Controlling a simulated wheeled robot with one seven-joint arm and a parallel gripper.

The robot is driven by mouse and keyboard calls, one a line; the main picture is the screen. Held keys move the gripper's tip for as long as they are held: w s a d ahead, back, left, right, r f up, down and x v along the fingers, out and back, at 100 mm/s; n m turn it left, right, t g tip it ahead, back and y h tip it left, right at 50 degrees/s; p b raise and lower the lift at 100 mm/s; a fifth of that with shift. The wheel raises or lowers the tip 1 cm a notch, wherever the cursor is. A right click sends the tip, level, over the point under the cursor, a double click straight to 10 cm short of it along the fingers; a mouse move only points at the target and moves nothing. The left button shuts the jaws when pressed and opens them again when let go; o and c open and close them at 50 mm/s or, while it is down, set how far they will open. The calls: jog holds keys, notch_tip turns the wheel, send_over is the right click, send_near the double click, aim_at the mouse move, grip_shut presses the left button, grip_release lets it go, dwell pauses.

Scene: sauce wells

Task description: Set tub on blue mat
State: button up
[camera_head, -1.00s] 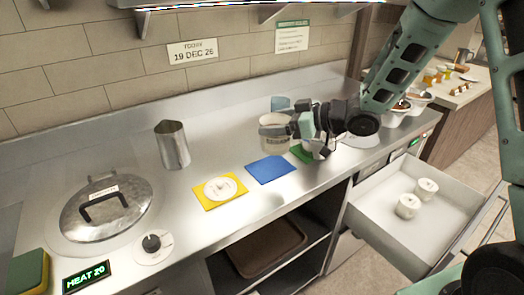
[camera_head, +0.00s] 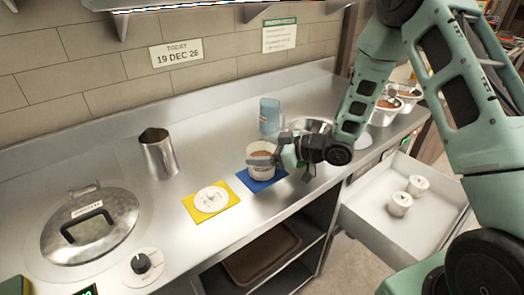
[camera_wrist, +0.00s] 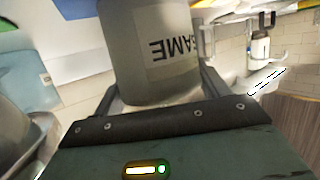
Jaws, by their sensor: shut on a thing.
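The tub (camera_head: 262,165) is a pale, round container with brown contents, upright at the blue mat (camera_head: 257,187). Its base overlaps the mat in the head view; I cannot tell whether it touches or hangs just above. My gripper (camera_head: 268,158) reaches in from the right and is shut on the tub's side. In the wrist view the tub (camera_wrist: 155,50) fills the space between the fingers, its label upside down and reading "SAME" in part. Part of the mat is hidden by the tub.
A yellow mat (camera_head: 230,205) with a white round lid (camera_head: 211,198) lies just left. A blue jug (camera_head: 270,116) stands behind the tub. A metal pitcher (camera_head: 158,155) and a lidded pot (camera_head: 90,225) are further left. An open drawer (camera_head: 375,222) holds two white tubs.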

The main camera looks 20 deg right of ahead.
jog(key=shift+f, duration=0.15)
jog(key=shift+f, duration=0.15)
jog(key=o, duration=0.9)
